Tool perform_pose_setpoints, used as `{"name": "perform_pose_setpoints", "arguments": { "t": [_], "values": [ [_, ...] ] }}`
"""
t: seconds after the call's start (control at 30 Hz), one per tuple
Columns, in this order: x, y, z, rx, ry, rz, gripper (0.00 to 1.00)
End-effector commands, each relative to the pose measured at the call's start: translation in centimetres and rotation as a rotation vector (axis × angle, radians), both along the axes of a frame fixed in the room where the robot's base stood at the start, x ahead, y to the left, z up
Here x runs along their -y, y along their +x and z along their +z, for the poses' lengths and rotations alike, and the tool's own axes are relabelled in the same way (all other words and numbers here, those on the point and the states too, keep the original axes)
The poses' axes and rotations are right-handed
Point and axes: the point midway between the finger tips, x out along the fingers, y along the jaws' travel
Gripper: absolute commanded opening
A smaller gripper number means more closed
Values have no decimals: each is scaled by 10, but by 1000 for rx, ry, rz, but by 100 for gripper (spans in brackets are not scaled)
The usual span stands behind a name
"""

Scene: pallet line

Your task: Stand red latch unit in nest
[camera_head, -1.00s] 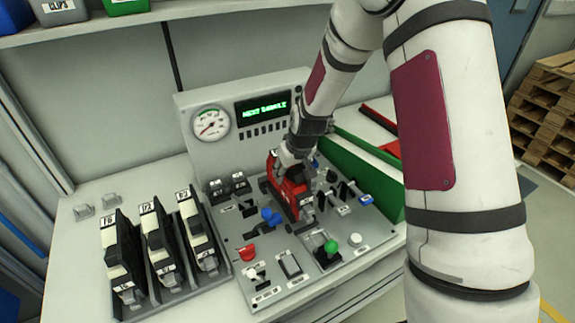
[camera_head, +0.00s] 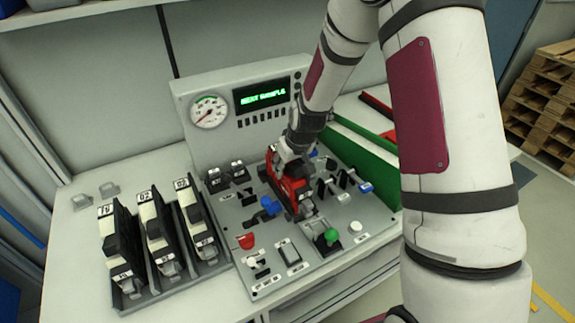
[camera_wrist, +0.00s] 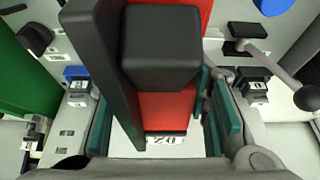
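The red latch unit (camera_head: 292,188) is at the middle of the grey control panel (camera_head: 238,222), among its levers and knobs. My gripper (camera_head: 292,155) is at its upper end. In the wrist view the red latch unit (camera_wrist: 168,108) shows its red body, a black block, a long black plate and a "20" label. My gripper's teal-padded fingers (camera_wrist: 158,120) lie on either side of it. The right pad is close to the red body, and a pale gap shows beside the left pad. Whether both pads touch is unclear. The nest and the unit's underside are hidden.
A rack (camera_head: 186,280) with several black-and-cream units stands left of the panel. A gauge (camera_head: 208,111) and a green-lettered display (camera_head: 262,95) stand behind. A blue knob (camera_head: 270,205) and a green knob (camera_head: 332,235) rise near the unit. A green-sided bin (camera_head: 362,150) is at right.

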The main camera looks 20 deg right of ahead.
Motion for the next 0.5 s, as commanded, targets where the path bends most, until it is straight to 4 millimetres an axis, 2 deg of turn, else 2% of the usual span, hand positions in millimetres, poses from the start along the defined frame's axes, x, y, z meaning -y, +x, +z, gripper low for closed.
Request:
{"name": "perform_pose_setpoints", "arguments": {
  "t": [0.03,0.1,0.37,0.5],
  "values": [
    [0,0,1,1,0,0,55],
    [0,0,0,1,0,0,65],
    [0,0,0,-1,0,0,65],
    [1,-2,6,0,0,0,65]
  ]
}}
